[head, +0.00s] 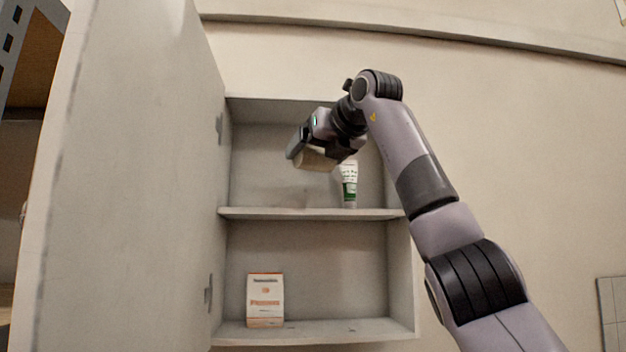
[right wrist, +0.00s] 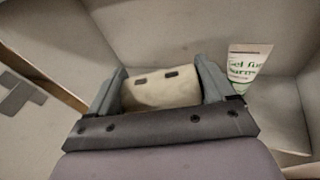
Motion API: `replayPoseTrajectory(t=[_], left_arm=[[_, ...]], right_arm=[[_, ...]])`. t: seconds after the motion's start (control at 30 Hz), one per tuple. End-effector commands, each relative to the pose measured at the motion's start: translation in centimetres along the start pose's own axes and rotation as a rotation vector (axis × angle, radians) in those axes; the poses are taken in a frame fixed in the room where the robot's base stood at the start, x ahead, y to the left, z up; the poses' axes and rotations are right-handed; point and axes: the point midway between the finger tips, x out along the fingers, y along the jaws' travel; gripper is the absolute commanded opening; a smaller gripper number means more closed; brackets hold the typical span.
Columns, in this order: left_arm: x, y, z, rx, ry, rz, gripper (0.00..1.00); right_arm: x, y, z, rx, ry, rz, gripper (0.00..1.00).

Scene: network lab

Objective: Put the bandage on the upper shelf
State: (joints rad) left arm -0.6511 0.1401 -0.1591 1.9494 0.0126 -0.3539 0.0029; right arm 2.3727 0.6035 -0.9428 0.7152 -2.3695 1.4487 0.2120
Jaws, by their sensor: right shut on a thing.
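The bandage (head: 315,160) is a beige roll, held in my right gripper (head: 300,147) inside the upper compartment of the open wall cabinet. In the right wrist view the bandage (right wrist: 160,90) sits between the two fingers, which are shut on it. It is above the upper shelf (head: 280,213), with a visible gap below it in the head view. My left gripper is not in view.
A white and green tube (head: 349,186) stands on the upper shelf, just right of the bandage. A white and orange box (head: 265,300) stands on the lower shelf. The open cabinet door (head: 130,180) is on the left. The upper shelf's left part is free.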

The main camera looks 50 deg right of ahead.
Motion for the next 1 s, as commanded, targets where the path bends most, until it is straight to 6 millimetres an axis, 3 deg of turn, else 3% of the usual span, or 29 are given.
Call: replayPoseTrajectory(t=[0.13,0.2,0.73,1.0], left_arm=[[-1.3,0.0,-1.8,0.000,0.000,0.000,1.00],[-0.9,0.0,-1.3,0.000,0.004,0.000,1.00],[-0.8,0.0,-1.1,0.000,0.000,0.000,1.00],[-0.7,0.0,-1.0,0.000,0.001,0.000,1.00]], right_arm=[[2.8,-1.1,1.2,0.002,0.004,-0.002,0.54],[2.7,-1.1,0.1,-0.002,-0.001,0.000,0.54],[3.3,-1.4,-2.8,-0.001,0.000,-0.001,0.54],[3.9,-1.6,-5.4,-0.002,0.001,-0.001,0.54]])
